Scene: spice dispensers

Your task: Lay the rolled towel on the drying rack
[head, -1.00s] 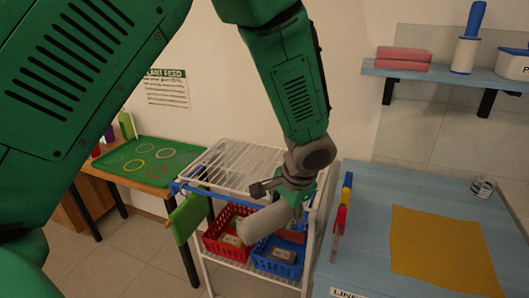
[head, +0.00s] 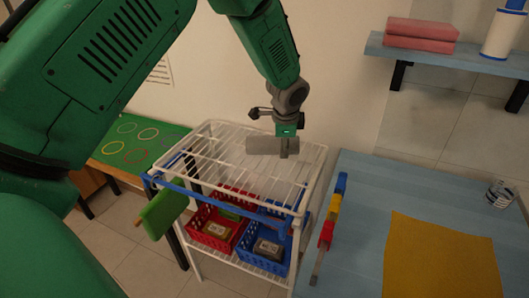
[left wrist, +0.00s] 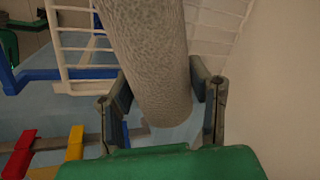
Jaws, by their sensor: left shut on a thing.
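The rolled towel (head: 262,145), a grey textured roll, lies across the far part of the drying rack's top in the head view. I cannot tell whether it touches the wires. The drying rack (head: 200,146) is a white wire shelf with a blue front bar. My left gripper (head: 288,152) is shut on the towel near its right end. In the left wrist view the towel (left wrist: 150,55) runs between both fingers (left wrist: 165,105), with the rack's white wires (left wrist: 78,45) behind. My right gripper is not in view.
Below the rack's top are a red basket (head: 213,231) and a blue basket (head: 264,251). A green table (head: 125,145) stands left. A blue table (head: 365,185) with a yellow cloth (head: 440,255) stands right. A wall shelf (head: 450,57) holds pink folded cloths (head: 420,34).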

